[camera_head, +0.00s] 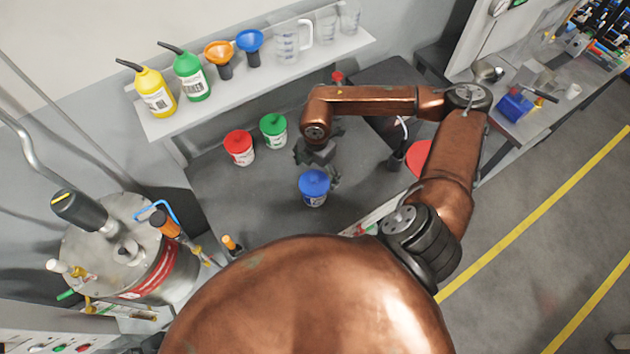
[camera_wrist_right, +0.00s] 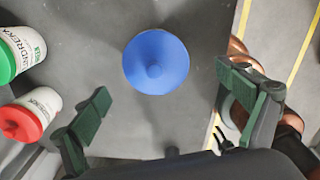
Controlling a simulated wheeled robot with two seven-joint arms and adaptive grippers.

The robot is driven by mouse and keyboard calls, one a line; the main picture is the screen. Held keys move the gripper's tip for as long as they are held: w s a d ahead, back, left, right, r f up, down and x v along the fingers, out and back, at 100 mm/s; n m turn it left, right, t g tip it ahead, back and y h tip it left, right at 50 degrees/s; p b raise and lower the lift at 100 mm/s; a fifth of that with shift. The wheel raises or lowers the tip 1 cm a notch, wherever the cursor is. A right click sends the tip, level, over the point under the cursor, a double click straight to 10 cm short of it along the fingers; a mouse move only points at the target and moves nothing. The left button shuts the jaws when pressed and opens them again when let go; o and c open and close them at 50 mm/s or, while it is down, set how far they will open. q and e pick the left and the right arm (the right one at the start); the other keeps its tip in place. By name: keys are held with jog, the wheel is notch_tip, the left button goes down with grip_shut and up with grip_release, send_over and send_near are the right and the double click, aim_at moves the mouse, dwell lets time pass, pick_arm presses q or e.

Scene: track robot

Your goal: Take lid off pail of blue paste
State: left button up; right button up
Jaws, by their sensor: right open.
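The pail with a blue lid (camera_head: 314,184) stands upright on the dark bench top, its lid on. In the right wrist view, the round blue lid (camera_wrist_right: 156,61) with its centre knob is seen from above. My right gripper (camera_head: 328,166) is just beyond the pail in the head view. In the right wrist view, its two green-padded fingers (camera_wrist_right: 165,105) are spread wide, with the lid ahead of the gap and nothing between the pads. The paste is hidden inside. My left gripper is not in view.
A red-lidded pail (camera_head: 239,148) and a green-lidded pail (camera_head: 273,130) stand to the left on the bench (camera_head: 225,190). A shelf above holds bottles, funnels and jugs (camera_head: 290,42). A metal tank (camera_head: 125,245) stands at left.

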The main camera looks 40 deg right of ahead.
aim_at(313, 181)
jog(key=f, duration=0.2)
jog(key=a+f+p, duration=0.1)
jog(key=shift+w+f, duration=0.4)
jog(key=shift+s+f, duration=0.15)
jog(key=shift+f, duration=0.3)
jog(key=shift+c, duration=1.6)
jog(key=c, duration=1.7)
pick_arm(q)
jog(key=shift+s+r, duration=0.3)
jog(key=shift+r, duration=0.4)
pick_arm(e)
grip_shut()
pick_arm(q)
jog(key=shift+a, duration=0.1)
